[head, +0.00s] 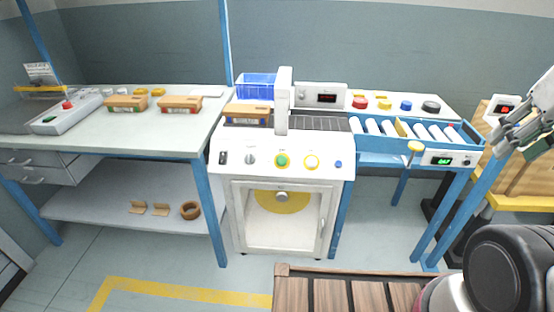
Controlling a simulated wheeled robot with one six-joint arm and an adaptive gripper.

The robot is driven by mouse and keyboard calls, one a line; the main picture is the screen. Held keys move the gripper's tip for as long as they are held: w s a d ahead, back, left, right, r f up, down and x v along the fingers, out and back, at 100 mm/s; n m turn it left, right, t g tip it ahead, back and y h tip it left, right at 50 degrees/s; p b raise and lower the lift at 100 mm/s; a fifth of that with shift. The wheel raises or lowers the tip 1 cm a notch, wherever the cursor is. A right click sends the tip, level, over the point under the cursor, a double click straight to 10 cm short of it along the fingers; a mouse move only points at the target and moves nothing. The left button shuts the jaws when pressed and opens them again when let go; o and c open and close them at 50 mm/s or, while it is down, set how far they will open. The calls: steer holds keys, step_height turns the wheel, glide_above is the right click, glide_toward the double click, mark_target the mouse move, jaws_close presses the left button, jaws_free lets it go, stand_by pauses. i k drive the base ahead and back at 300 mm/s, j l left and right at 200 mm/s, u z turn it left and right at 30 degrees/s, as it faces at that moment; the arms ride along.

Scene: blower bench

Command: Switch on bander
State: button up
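The bander (284,200) is a white cabinet in the middle, with a glazed front door and a white arch (284,100) over its dark top. I cannot read the rocker's position. A wood-coloured box (248,112) lies left of the arch. My gripper (507,143) is at the right edge, well away from the panel, partly cut off; its opening is unclear.
A roller conveyor (385,150) with a green-lit control box (450,160) adjoins on the right. A slatted wooden surface (330,292) is in front. A blue bin (256,86) stands behind.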

mark_target(223, 159)
steer(key=i+l+u, duration=0.1)
steer(key=u, duration=0.25)
steer(key=l+u, duration=0.15)
steer(key=u, duration=0.15)
steer(key=i+l, duration=0.05)
